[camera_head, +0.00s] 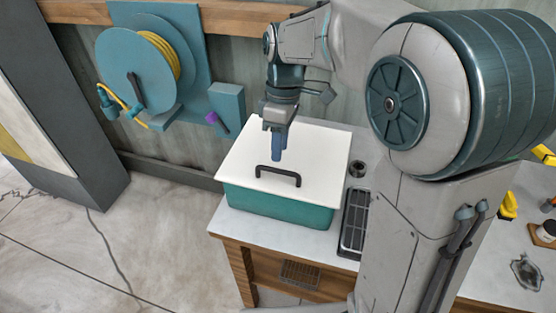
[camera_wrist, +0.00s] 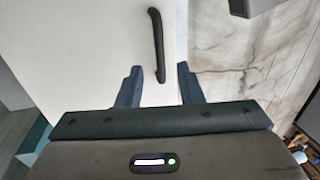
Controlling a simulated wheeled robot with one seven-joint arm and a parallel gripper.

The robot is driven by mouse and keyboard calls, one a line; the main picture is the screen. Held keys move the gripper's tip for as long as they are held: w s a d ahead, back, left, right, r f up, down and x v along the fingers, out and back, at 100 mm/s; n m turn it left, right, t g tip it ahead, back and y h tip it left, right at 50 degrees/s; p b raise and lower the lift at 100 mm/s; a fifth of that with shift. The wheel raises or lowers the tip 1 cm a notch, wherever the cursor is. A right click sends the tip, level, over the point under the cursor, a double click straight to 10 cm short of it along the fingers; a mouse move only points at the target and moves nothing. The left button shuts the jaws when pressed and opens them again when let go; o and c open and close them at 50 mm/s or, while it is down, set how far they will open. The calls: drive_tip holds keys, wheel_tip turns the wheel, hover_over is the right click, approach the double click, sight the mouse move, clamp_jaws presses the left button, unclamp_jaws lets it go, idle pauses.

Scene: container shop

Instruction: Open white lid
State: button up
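The white lid (camera_head: 316,155) lies flat and closed on a teal box (camera_head: 280,206) on a counter. A black bar handle (camera_head: 278,175) stands on the lid near its front edge; it also shows in the wrist view (camera_wrist: 157,45). My gripper (camera_head: 278,158) points down above the lid, just behind the handle in the head view. In the wrist view its two fingers (camera_wrist: 160,88) are spread apart, with the handle's near end reaching toward the gap between them. Nothing is held. I cannot tell the exact height of the fingertips above the lid.
The counter (camera_head: 225,218) has a black grated tray (camera_head: 353,222) and a small dark cup (camera_head: 357,168) right of the box. A teal hose reel (camera_head: 145,65) hangs on the wall at left. Open floor lies at front left.

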drive_tip(key=shift+s+a+f, duration=0.1)
drive_tip(key=shift+s+f, duration=0.1)
drive_tip(key=shift+f, duration=1)
drive_tip(key=shift+s+a+f, duration=0.1)
drive_tip(key=shift+s+f, duration=0.1)
drive_tip(key=shift+f, duration=0.95)
clamp_jaws()
drive_tip(key=shift+r, duration=0.15)
